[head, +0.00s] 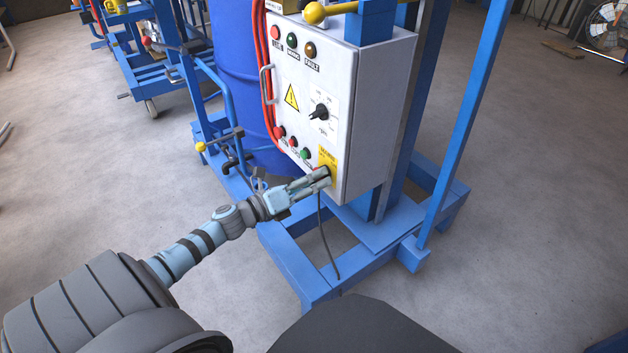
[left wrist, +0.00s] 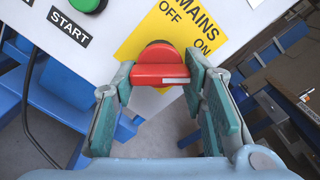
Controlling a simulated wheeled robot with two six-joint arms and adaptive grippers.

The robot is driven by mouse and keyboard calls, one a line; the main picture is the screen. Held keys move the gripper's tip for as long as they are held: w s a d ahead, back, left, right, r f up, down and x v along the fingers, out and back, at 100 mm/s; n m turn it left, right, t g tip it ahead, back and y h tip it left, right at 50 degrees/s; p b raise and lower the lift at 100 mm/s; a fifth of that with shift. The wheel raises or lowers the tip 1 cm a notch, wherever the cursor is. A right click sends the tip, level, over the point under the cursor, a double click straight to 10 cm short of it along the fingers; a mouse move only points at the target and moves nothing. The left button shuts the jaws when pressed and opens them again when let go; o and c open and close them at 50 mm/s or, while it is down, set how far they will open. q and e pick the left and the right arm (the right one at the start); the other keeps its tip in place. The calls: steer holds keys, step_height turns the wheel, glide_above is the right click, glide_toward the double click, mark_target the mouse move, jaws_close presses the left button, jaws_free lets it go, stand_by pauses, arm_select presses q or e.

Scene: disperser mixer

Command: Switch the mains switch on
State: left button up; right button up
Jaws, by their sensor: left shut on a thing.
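The mains switch (left wrist: 160,66) is a red rotary knob with a white mark on its grip bar. It sits on a yellow plate (left wrist: 168,24) lettered MAINS, OFF and ON, at the lower right corner of the control box front (head: 338,108). The plate also shows in the head view (head: 327,158), where the knob is mostly hidden by my fingers. My left gripper (head: 322,178) is shut on the knob, one finger on each side of its grip bar (left wrist: 160,76). In the left wrist view the plate looks tilted relative to the bar. My right gripper is out of view.
A green START button (left wrist: 88,4) is up and left of the switch. Above it on the box are a black selector (head: 320,112), lamps and a handle. A dark cable (head: 322,230) hangs below. Blue frame beams (head: 300,265) and a blue drum (head: 238,90) stand around the box.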

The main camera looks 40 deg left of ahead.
arm_select(q)
steer(key=o, duration=1.2)
steer(key=shift+a, duration=0.1)
steer(key=v, duration=1.2)
